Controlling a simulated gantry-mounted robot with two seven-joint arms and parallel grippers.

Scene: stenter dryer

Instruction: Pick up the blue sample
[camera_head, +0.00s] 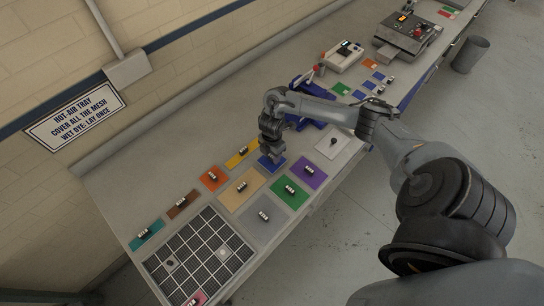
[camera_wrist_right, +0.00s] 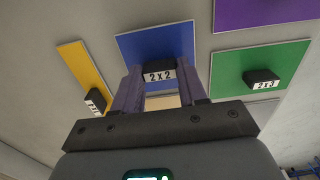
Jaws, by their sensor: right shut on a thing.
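The blue sample (camera_head: 270,165) is a flat blue square with a black handle block labelled "2 x 2". It also shows in the right wrist view (camera_wrist_right: 157,43). My right gripper (camera_head: 271,152) is over it, fingers pointing down. In the wrist view its two fingers (camera_wrist_right: 160,74) are shut on the handle block, one on each side. I cannot tell whether the sample touches the bench or is just above it. My left gripper is not in view.
Around it lie yellow (camera_head: 243,150), tan (camera_head: 243,188), green (camera_head: 290,192) and purple (camera_head: 311,170) samples. A dark mesh tray (camera_head: 180,244) is at the bench's near left. A blue fixture (camera_head: 302,122) stands behind my right arm. Machines (camera_head: 410,32) are at the far end.

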